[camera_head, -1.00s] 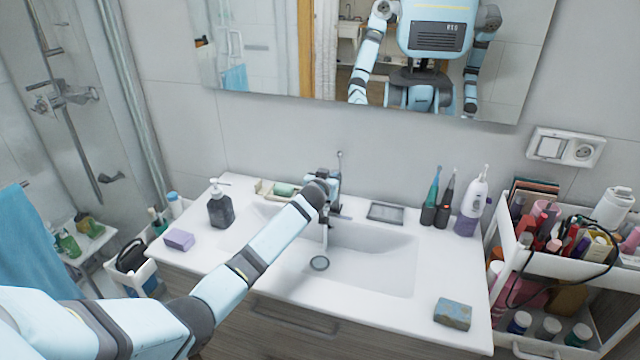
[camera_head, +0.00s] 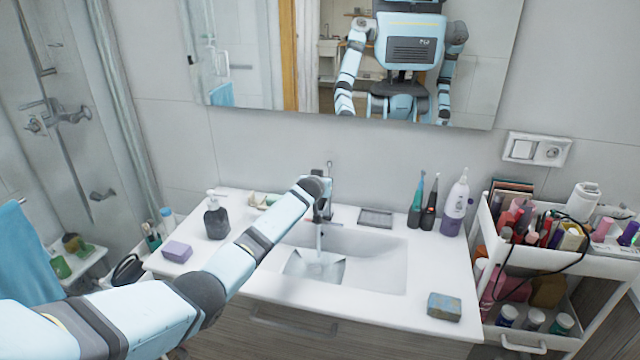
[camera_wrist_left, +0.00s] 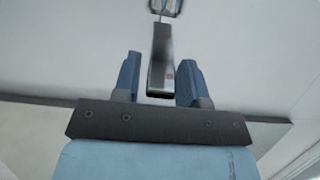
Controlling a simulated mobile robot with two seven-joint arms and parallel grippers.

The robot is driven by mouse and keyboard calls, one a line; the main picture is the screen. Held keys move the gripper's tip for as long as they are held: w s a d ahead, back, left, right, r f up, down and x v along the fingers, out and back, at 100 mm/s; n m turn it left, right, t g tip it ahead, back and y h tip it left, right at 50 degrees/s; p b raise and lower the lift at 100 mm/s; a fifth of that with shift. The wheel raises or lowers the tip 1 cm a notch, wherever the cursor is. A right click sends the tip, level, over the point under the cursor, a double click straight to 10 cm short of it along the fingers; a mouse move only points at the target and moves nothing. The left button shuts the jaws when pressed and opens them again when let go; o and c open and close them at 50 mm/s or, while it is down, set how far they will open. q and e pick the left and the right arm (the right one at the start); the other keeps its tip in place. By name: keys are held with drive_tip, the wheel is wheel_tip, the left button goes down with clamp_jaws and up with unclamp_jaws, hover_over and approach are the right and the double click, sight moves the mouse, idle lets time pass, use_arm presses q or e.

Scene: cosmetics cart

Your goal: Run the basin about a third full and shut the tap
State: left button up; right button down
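The white basin (camera_head: 385,265) is set in the counter. The tap's spout (camera_head: 318,228) stands at its back edge, partly hidden by my left arm. A stream of water (camera_head: 319,243) runs from it, and a shallow pool (camera_head: 315,266) lies on the basin floor. My left gripper (camera_head: 322,205) is at the tap, mostly hidden behind the wrist in the head view. In the left wrist view its two blue fingers (camera_wrist_left: 158,78) stand apart on either side of the grey tap handle (camera_wrist_left: 161,55), with narrow gaps showing. My right gripper is out of view.
A soap bottle (camera_head: 216,220) and purple sponge (camera_head: 177,251) stand left of the basin. Electric toothbrushes (camera_head: 429,212) and a white-purple bottle (camera_head: 455,205) stand at the back right. A blue-brown block (camera_head: 444,307) lies front right. A loaded cart (camera_head: 545,257) stands at right.

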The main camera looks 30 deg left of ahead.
use_arm(q)
drive_tip(key=shift+o, duration=1)
drive_tip(key=shift+s+r, duration=0.1)
drive_tip(key=shift+s, duration=0.05)
drive_tip(key=b+v, duration=0.1)
drive_tip(key=v, duration=1.2)
drive_tip(key=shift+s, duration=0.25)
drive_tip(key=shift+r, duration=0.1)
drive_tip(key=s+d+f+m+g+h, duration=0.1)
drive_tip(key=s+d+f+m+h, duration=0.1)
drive_tip(key=s+d+f, duration=0.55)
drive_tip(key=s+d+f+m+h, duration=0.2)
drive_tip(key=s+d+f, duration=0.2)
drive_tip(key=s+f, duration=0.65)
drive_tip(key=s+d+f+h, duration=0.1)
drive_tip(key=s+d+f, duration=0.1)
drive_tip(key=s, duration=0.6)
drive_tip(key=s+d+f+m+g, duration=0.1)
drive_tip(key=s+d+f, duration=0.2)
drive_tip(key=s, duration=0.6)
drive_tip(key=s+d+f+h, duration=0.1)
drive_tip(key=s+d+f, duration=0.2)
drive_tip(key=s, duration=0.6)
drive_tip(key=shift+s+d+m+h, duration=0.15)
drive_tip(key=shift+d+m+h, duration=0.2)
drive_tip(key=shift+d, duration=0.3)
